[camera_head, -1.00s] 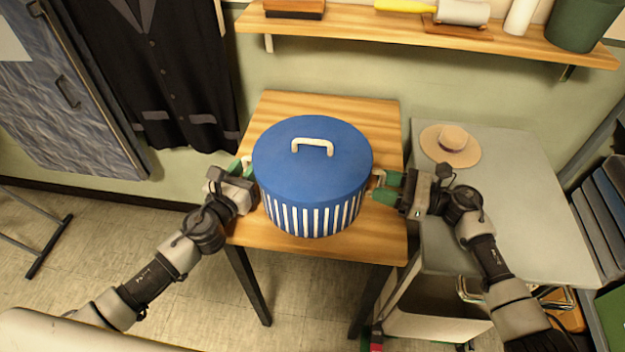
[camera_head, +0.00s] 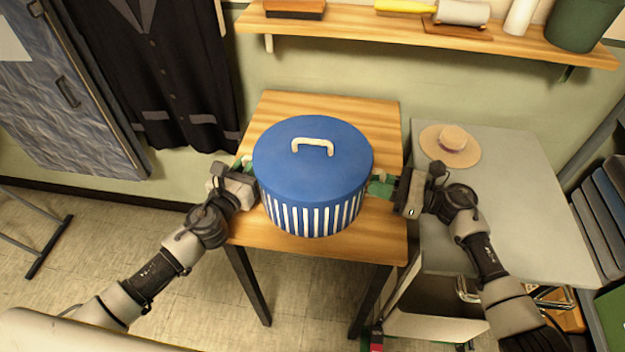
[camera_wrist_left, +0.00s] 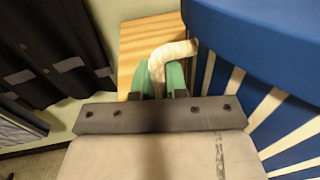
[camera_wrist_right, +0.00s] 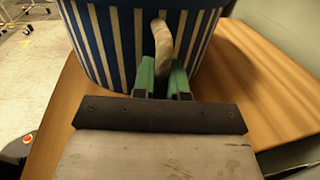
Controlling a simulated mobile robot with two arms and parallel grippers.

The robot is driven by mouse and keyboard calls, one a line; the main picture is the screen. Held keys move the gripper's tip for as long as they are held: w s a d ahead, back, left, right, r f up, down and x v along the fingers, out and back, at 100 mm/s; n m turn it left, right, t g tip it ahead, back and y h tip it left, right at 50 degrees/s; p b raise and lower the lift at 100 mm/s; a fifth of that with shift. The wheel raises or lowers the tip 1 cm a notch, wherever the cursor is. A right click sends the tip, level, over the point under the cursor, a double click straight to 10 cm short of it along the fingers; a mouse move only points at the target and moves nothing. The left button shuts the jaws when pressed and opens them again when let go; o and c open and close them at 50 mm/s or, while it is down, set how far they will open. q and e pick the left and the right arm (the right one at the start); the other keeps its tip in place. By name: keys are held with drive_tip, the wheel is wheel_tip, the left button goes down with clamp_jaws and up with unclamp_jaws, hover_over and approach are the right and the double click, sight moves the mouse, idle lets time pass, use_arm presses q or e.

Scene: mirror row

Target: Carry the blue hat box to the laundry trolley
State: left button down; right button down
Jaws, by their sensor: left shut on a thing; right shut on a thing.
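The blue hat box (camera_head: 312,165) has a plain blue lid with a cream top handle and blue-and-white striped sides. It stands upright on the wooden table (camera_head: 280,240). My left gripper (camera_head: 246,170) is shut on a cream side handle of the box, seen between its green fingers in the left wrist view (camera_wrist_left: 165,75). My right gripper (camera_head: 383,184) is shut on the opposite side handle, which shows between the green fingers in the right wrist view (camera_wrist_right: 163,75). I cannot pick out the laundry trolley with certainty.
A grey table (camera_head: 520,200) with a straw hat (camera_head: 450,146) stands close on the right. A wall shelf (camera_head: 400,32) holding several items runs above the box. Dark clothes (camera_head: 165,70) hang at the left. Floor shows at the lower left.

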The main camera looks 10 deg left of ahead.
use_arm(q)
drive_tip(key=shift+r, duration=0.2)
use_arm(e)
drive_tip(key=shift+r, duration=0.15)
